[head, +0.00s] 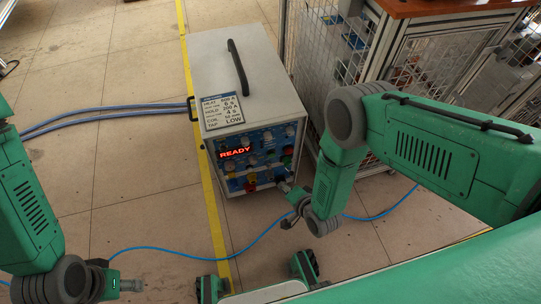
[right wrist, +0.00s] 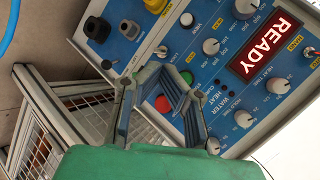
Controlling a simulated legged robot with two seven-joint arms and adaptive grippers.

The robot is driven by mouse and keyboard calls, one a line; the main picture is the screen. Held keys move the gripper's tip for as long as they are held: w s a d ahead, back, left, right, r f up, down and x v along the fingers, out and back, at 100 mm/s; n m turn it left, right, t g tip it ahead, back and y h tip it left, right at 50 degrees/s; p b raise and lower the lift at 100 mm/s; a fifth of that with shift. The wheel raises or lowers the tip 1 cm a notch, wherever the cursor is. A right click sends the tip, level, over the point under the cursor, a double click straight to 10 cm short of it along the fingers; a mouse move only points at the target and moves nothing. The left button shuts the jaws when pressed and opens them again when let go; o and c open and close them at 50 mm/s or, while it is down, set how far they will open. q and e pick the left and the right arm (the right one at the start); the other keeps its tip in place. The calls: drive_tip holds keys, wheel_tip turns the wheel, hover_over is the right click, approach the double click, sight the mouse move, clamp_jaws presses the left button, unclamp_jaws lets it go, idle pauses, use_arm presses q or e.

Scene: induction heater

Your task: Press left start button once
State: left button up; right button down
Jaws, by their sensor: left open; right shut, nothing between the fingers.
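The induction heater (head: 220,62) is a white box with a blue front panel (head: 262,139). Its red display (head: 235,152) reads READY, and it also shows in the right wrist view (right wrist: 266,45). In that view the panel is tilted, with a green button (right wrist: 187,77) and a red button (right wrist: 162,103) by my right gripper (right wrist: 157,72). That gripper is shut and empty, its fingers partly covering the panel there; contact cannot be told. In the head view my right gripper (head: 286,187) is at the panel's lower right. My left gripper (head: 132,286) is open, low at left, away from the heater.
Blue cables (head: 105,108) run to the heater's left side, and a thin blue cable (head: 180,252) lies on the floor. A mesh cage (head: 345,50) stands close on the heater's right. The tiled floor left of the yellow line (head: 212,210) is mostly clear.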

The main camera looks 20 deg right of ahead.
sight(272, 155)
use_arm(q)
wheel_tip(272, 155, down, 4)
drive_tip(key=b, duration=0.3)
drive_tip(key=shift+r+b, duration=0.15)
drive_tip(key=shift+b, duration=0.25)
use_arm(e)
drive_tip(key=w, duration=0.8)
drive_tip(key=shift+w+a, duration=0.3)
drive_tip(key=shift+w, duration=0.1)
use_arm(q)
drive_tip(key=shift+a, duration=0.1)
drive_tip(key=shift+d, duration=0.2)
use_arm(e)
drive_tip(key=shift+d, duration=0.1)
use_arm(q)
drive_tip(key=shift+a, duration=0.1)
use_arm(e)
drive_tip(key=shift+w, duration=0.1)
use_arm(q)
drive_tip(key=shift+f, duration=0.2)
use_arm(e)
drive_tip(key=shift+w+r, duration=0.1)
drive_tip(key=shift+w, duration=0.15)
